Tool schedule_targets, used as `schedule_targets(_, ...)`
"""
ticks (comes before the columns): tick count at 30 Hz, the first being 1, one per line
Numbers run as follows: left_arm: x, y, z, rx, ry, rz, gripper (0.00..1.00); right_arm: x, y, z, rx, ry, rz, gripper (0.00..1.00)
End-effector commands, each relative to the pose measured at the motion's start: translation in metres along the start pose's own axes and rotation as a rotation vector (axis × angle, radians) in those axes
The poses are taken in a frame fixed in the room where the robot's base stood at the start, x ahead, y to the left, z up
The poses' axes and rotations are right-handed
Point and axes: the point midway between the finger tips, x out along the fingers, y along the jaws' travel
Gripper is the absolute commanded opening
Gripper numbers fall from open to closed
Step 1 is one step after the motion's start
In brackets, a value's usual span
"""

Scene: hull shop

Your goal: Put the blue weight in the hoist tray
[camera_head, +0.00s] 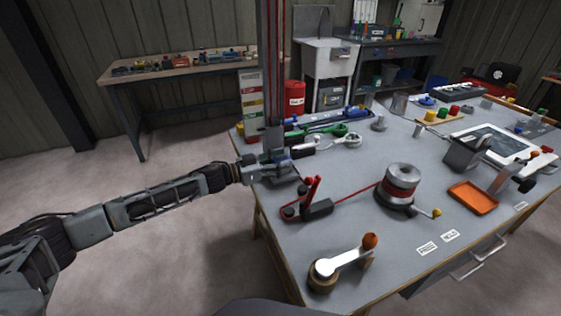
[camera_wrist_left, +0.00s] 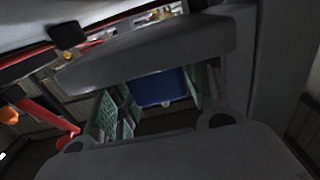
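My left gripper (camera_head: 282,163) is at the bench's left edge, at the foot of the hoist mast (camera_head: 275,70) with its red lines. In the left wrist view a blue body, which looks like the blue weight (camera_wrist_left: 156,88), sits between the two green-padded fingers (camera_wrist_left: 157,108). The fingers look closed on its sides. In the head view only small blue bits show at the gripper. A flat grey piece, seemingly the hoist tray (camera_head: 287,180), lies just below the gripper, partly hidden; whether the weight touches it is unclear. My right gripper is out of view.
A winch drum (camera_head: 401,183) with red rope stands mid-bench, its rope running to a red-handled block (camera_head: 312,207). A crank with an orange knob (camera_head: 340,262) is at the front. An orange tray (camera_head: 473,197) and a board with coloured weights (camera_head: 441,116) are right.

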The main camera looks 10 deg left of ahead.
Motion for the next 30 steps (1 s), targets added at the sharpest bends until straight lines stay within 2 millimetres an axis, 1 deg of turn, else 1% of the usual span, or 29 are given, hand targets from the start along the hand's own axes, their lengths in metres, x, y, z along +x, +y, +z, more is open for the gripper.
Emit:
schedule_targets(11,0.0,0.0,-0.003,0.001,0.001,0.0,0.5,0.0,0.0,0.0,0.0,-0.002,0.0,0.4)
schedule_targets(14,-0.004,0.0,-0.002,-0.001,-0.001,-0.001,0.5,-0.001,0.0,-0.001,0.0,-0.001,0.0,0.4)
schedule_targets(20,-0.019,0.0,-0.002,-0.001,0.0,-0.001,0.5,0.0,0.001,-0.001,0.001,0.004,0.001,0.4)
schedule_targets(30,-0.056,-0.001,-0.002,-0.002,-0.002,-0.002,0.5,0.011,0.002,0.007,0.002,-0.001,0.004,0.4)
